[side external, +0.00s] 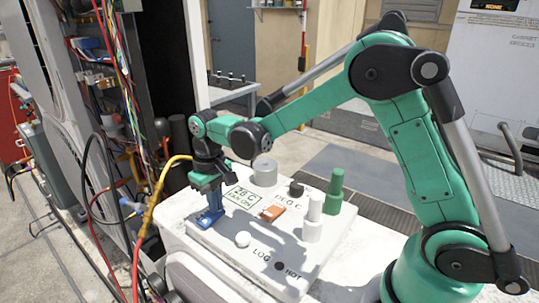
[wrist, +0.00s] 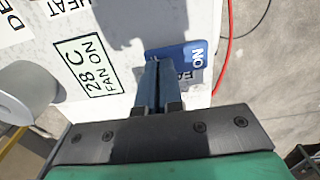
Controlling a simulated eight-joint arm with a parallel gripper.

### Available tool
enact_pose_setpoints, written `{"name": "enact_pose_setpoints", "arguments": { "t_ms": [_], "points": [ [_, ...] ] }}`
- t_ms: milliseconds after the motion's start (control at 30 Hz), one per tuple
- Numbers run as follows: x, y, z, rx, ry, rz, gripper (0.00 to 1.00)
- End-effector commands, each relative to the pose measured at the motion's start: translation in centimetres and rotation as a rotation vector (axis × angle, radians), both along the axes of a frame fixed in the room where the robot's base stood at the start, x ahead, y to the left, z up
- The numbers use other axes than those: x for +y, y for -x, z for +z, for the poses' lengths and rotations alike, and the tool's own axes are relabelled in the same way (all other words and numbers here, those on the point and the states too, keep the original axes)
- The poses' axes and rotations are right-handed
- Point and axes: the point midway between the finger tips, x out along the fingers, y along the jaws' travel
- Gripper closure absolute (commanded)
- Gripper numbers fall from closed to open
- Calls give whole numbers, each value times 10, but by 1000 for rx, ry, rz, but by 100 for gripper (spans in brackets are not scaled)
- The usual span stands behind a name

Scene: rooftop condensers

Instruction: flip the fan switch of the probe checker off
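The probe checker (side external: 225,248) is a white box with a sloped top panel. Its display (side external: 243,199) reads "28 C FAN ON", also legible in the wrist view (wrist: 87,66). The fan switch (side external: 208,218) is a blue rocker at the panel's left edge. In the wrist view the switch (wrist: 190,52) shows "ON" at its right end; a label beneath it is partly hidden by my fingers. My gripper (side external: 214,204) points down at the switch. In the wrist view its two fingers (wrist: 158,62) are together, tips at the switch's left part; contact cannot be told.
Cables (side external: 148,205) hang just left of the box.

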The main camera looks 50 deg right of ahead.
Motion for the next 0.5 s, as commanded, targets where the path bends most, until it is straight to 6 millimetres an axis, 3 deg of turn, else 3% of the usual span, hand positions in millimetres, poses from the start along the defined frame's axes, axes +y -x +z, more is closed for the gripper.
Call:
{"name": "enact_pose_setpoints", "arguments": {
  "t_ms": [233, 500],
  "points": [
    [0, 0, 0, 0, -1, 1, 100],
    [0, 0, 23, 0, 0, 0, 100]
  ]
}}
